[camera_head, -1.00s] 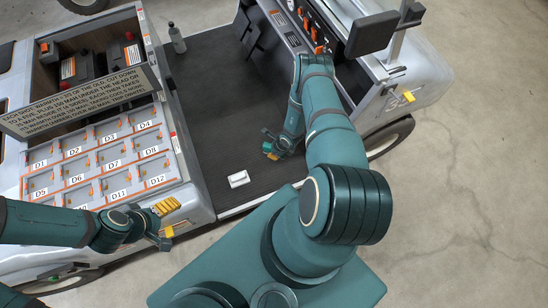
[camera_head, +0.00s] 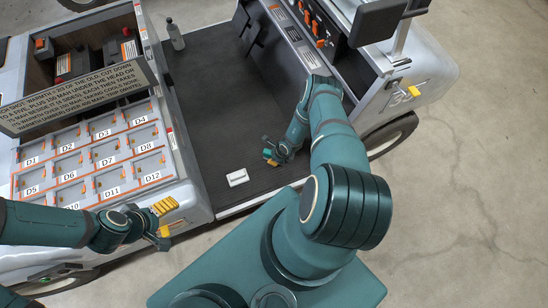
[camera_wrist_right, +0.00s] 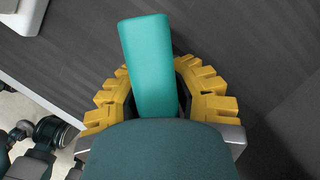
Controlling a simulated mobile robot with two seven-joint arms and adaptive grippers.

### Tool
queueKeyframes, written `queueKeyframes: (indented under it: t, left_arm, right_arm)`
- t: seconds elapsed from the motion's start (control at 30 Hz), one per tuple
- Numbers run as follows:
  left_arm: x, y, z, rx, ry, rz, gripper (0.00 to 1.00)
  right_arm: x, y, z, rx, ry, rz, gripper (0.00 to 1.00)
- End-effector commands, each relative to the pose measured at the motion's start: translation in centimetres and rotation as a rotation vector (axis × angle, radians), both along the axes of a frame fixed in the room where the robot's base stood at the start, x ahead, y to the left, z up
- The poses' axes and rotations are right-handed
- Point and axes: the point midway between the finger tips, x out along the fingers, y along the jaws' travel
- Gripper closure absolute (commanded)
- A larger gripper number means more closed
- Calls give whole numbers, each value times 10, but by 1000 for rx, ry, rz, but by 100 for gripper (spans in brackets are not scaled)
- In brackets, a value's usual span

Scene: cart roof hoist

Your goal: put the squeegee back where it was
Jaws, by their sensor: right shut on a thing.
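My right gripper (camera_head: 270,153) is low over the dark floor of the cart. In the right wrist view its yellow fingers (camera_wrist_right: 160,100) are shut around a flat teal bar (camera_wrist_right: 147,60), which looks like part of the squeegee. The rest of the bar is hidden behind the gripper body. A bit of teal also shows at the gripper in the head view. My left gripper (camera_head: 165,220) is open and empty beside the front corner of the drawer cabinet (camera_head: 185,195).
A small white box (camera_head: 237,177) lies on the cart floor (camera_head: 210,100) near its front edge. A grey bottle (camera_head: 175,35) stands at the back left. Numbered drawers and a sign (camera_head: 80,98) are on the left. A console with orange switches (camera_head: 305,20) and a dark screen (camera_head: 370,30) border the right.

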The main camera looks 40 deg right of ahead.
Motion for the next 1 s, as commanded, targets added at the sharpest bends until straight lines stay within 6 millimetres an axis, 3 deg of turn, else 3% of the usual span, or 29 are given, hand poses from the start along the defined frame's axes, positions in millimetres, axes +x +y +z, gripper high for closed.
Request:
queueKeyframes:
  t: [0.03,0.1,0.47,0.8,1.0]
  left_arm:
    - [0,0,0,0,0,0,18]
    - [0,0,0,0,0,0,18]
    - [0,0,0,0,1,0,18]
    - [-5,-1,29,-3,13,-3,18]
    - [-7,-1,36,-3,17,-3,18]
  right_arm:
    - [0,0,-1,0,0,-1,79]
    - [0,0,-1,0,0,-1,55]
    - [0,0,2,0,0,0,55]
    - [-15,-8,52,-1,1,2,55]
    - [-22,-11,70,0,1,1,55]
